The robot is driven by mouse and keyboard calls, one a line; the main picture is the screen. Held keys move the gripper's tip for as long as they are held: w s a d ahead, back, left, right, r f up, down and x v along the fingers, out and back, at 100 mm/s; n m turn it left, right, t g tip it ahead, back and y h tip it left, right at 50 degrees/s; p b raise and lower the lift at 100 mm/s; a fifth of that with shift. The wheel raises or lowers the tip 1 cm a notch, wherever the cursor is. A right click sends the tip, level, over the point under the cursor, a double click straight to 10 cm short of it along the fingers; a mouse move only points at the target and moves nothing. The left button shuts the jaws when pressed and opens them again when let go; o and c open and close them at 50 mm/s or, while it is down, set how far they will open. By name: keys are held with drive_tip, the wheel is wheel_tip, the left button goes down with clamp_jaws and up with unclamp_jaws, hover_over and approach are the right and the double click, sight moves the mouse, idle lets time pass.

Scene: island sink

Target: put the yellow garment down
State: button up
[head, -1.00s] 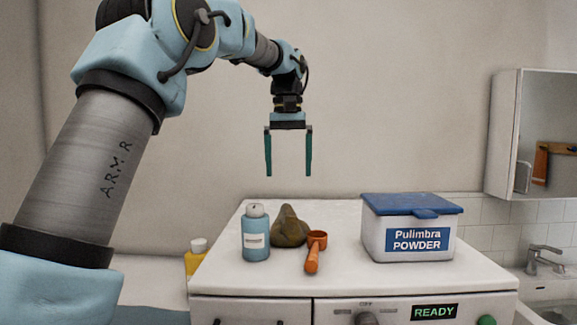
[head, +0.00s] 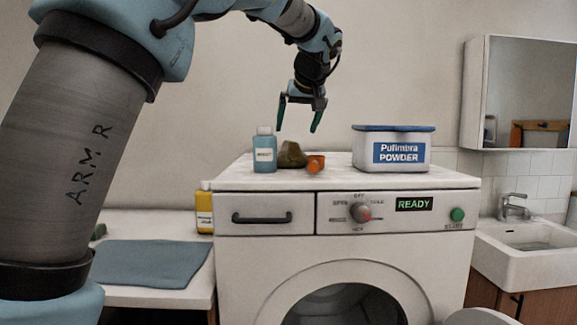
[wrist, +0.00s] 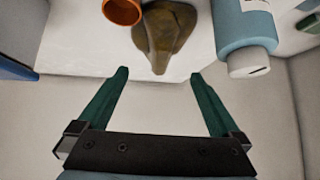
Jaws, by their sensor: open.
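The yellow garment appears as a dull mustard-brown crumpled lump (head: 291,154) on top of the washing machine (head: 240,177). It stands between the blue bottle (head: 264,153) and the orange scoop (head: 315,164). My gripper (head: 297,131) is open and empty, its fingers above and near the lump in the head view. In the wrist view my gripper (wrist: 160,73) has its fingers spread apart, with the lump (wrist: 165,32) beyond the fingertips and nothing between them. The lump's underside is hidden.
A white powder box (head: 400,152) with a blue lid stands right of the scoop. A yellow bottle (head: 204,210) and a blue-grey cloth (head: 150,262) are on the lower counter at left. The sink (head: 530,245) is at right, below a mirror cabinet (head: 530,95).

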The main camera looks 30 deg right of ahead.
sight(292, 145)
drive_tip(key=p+x, duration=0.1)
drive_tip(key=x, duration=0.3)
drive_tip(key=p+x, duration=0.2)
drive_tip(key=x, duration=0.3)
drive_tip(key=shift+d, duration=0.25)
drive_tip(key=shift+w+r, duration=0.1)
drive_tip(key=c, duration=1.3)
